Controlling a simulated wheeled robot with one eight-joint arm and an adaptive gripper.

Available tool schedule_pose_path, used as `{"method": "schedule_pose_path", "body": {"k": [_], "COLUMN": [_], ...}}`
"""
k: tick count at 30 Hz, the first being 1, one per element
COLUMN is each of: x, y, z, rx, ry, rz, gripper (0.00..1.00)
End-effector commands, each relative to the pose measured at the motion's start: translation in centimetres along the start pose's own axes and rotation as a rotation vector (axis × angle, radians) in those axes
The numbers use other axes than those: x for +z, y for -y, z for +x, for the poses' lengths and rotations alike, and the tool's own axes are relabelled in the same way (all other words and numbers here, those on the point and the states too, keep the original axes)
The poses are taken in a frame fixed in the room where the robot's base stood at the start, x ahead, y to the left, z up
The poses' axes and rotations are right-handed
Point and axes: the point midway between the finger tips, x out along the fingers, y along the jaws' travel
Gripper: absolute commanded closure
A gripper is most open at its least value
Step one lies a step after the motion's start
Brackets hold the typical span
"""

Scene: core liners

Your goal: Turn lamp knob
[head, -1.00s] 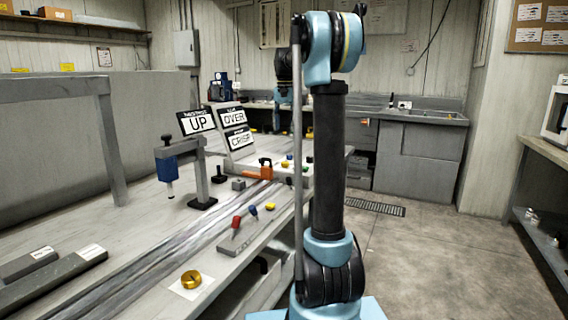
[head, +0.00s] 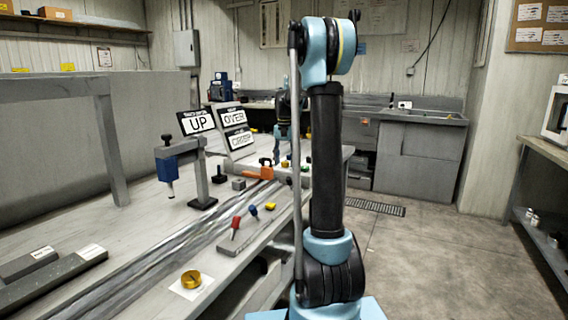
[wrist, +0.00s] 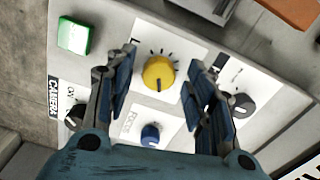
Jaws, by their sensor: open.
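The yellow round knob (wrist: 159,72) with a dark pointer line sits on a white plate with tick marks, on a pale control panel (wrist: 110,20) in the wrist view. The plate's label is mostly hidden; only an L-like mark shows. My gripper (wrist: 160,58) is open, with one finger to the left of the yellow knob and one to the right. Both fingers look apart from the knob, and nothing is held. In the head view my gripper is small and partly behind my arm, near the far end of the bench.
A blue knob (wrist: 151,134) marked FOCUS lies just below the yellow one. A black knob (wrist: 75,117) by a CAMERA label is at left, another black knob (wrist: 240,105) at right. A green button (wrist: 73,36) is at upper left. An orange object (wrist: 290,10) is at upper right.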

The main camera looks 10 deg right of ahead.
Motion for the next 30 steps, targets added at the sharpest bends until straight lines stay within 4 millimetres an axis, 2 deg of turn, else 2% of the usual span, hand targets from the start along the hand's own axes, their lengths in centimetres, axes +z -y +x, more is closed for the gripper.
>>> {"method": "schedule_pose_path", "body": {"k": [11, 15, 17, 30], "x": [0.01, 0.01, 0.01, 0.01], "y": [-0.02, -0.02, -0.02, 0.02], "z": [0.51, 0.50, 0.49, 0.48], "rx": [0.000, 0.000, 0.000, -0.001], "ry": [0.000, 0.000, 0.000, 0.000], "rz": [0.000, 0.000, 0.000, -0.071], "gripper": [0.51, 0.83, 0.95, 0.95]}}
